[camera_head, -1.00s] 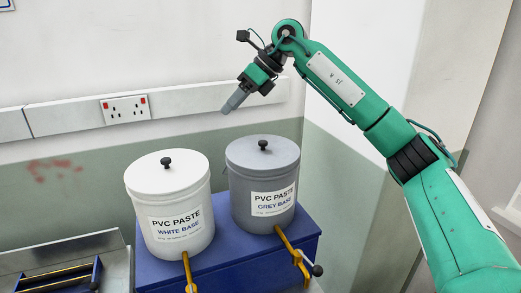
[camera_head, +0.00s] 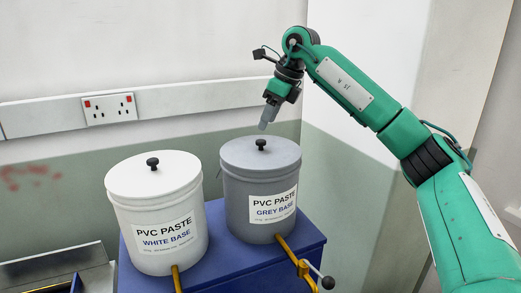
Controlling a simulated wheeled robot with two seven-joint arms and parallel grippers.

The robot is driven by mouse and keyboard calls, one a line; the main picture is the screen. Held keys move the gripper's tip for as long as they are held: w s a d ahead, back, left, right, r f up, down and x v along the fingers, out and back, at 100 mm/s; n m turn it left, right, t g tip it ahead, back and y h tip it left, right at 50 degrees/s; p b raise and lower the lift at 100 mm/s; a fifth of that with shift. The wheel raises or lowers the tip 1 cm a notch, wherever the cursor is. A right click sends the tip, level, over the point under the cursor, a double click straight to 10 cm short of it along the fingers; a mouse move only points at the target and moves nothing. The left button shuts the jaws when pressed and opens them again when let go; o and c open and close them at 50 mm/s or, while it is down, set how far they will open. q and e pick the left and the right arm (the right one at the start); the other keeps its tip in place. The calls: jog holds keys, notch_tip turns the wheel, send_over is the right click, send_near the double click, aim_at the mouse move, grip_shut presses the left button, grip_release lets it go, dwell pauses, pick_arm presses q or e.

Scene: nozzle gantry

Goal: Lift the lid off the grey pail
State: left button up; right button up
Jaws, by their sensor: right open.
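The grey pail (camera_head: 240,205) stands upright on a blue stand, with a label reading PVC PASTE GREY BASE. Its grey lid (camera_head: 283,153) is on, with a small black knob (camera_head: 261,144) at the centre. My right gripper (camera_head: 264,126) points down just above the lid, close over the knob and slightly to its right. It is open, and nothing shows between its fingers. A small gap shows between the fingertips and the knob. My left gripper is not in view.
A white pail (camera_head: 121,220) with a black-knobbed lid stands left of the grey one on the blue stand (camera_head: 294,226). Yellow pipes come off the front, one with a black-knobbed lever (camera_head: 327,283). A wall socket (camera_head: 109,108) is behind. A metal tray (camera_head: 60,265) is at lower left.

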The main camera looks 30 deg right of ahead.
aim_at(261, 141)
jog(key=shift+w+a+f, duration=0.1)
jog(key=shift+a+f, duration=0.1)
jog(key=shift+f, duration=0.4)
jog(key=shift+f+p, duration=0.2)
jog(key=shift+p, duration=0.15)
jog(key=x, duration=0.2)
jog(key=p+x, duration=0.1)
jog(key=shift+w+d+f+p, duration=0.3)
jog(key=shift+f, duration=0.1)
jog(key=shift+w+a+f, duration=0.15)
jog(key=shift+f, duration=0.3)
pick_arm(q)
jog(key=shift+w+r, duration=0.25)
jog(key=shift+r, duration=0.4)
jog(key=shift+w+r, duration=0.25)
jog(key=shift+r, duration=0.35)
pick_arm(e)
jog(key=c, duration=1)
grip_shut()
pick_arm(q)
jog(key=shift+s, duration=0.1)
pick_arm(e)
jog(key=shift+r, duration=0.15)
